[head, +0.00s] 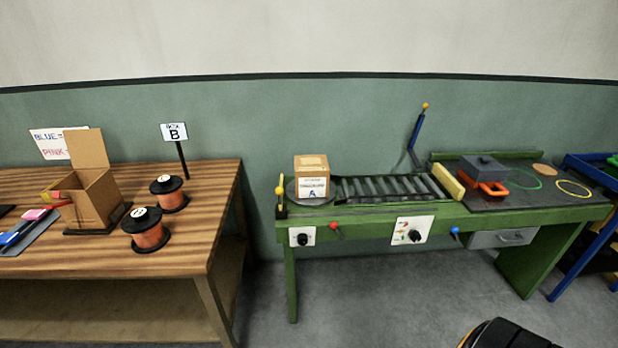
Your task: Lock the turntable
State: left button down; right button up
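The turntable (291,190) is a dark round disc at the left end of the green bench (370,222). A closed cardboard box (311,167) with a white label marked A stands upright on it and hides most of the disc. A lever with a yellow knob (280,191) stands at the disc's left side. A red knob (334,226) and a white panel with a black dial (302,237) are on the bench front below. I cannot tell which control locks the turntable, or whether it is locked. Neither of my grippers is recognisable in view.
A roller conveyor (390,188) runs right from the turntable to a yellow bar (447,182). A second dial panel (412,230) and blue knob (455,231) are on the front. A wooden table (205,205) at left carries spools and an open carton (92,200). Floor between is clear.

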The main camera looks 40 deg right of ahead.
aim_at(333, 225)
jog(key=z, duration=1.3)
